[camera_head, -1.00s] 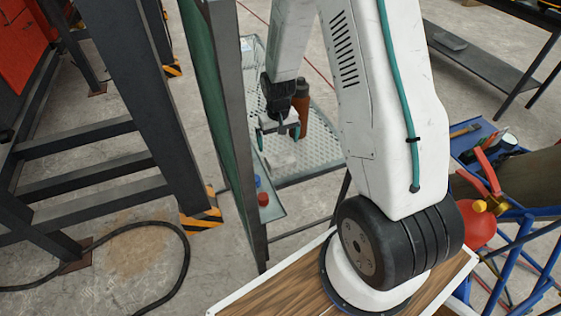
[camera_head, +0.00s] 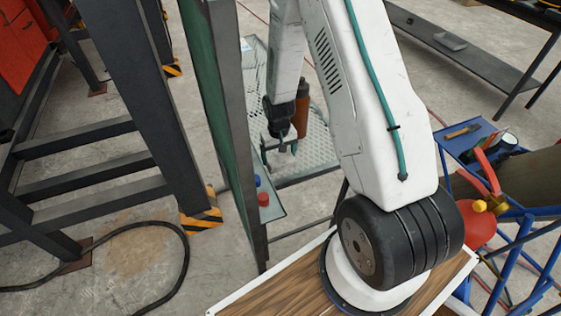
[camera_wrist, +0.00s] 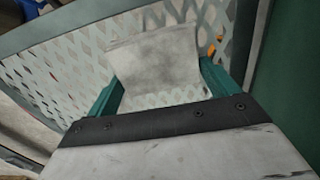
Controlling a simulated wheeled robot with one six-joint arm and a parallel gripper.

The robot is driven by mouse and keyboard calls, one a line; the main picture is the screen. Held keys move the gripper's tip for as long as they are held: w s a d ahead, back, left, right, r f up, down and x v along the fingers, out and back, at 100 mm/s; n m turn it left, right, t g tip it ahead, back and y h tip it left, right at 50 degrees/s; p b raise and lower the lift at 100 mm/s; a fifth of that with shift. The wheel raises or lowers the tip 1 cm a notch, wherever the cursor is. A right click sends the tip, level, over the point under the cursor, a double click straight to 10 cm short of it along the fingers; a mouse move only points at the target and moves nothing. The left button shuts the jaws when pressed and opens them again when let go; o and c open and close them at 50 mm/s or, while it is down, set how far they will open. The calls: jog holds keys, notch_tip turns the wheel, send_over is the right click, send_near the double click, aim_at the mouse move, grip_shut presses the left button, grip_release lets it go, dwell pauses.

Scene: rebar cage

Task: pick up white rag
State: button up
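The white rag (camera_wrist: 155,60) lies on the pale perforated metal shelf (camera_wrist: 65,65), seen in the wrist view beyond and between my two teal fingers. My gripper (camera_wrist: 162,82) is open, with one finger near each side of the rag. Whether the fingers touch it I cannot tell. In the head view my gripper (camera_head: 279,150) points down, low over the perforated shelf (camera_head: 318,150). There the rag is mostly hidden by the gripper and hard to make out.
A brown bottle (camera_head: 301,112) stands on the shelf close behind my gripper. A dark post with a green panel (camera_head: 228,130) rises just left. Small red (camera_head: 263,199) and blue (camera_head: 257,181) items sit on the near shelf part. A blue cart (camera_head: 470,140) stands right.

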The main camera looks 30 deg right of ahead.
aim_at(279, 156)
jog(key=shift+c, duration=0.4)
notch_tip(279, 156, up, 10)
dwell(0.4)
jog(key=shift+o, duration=0.5)
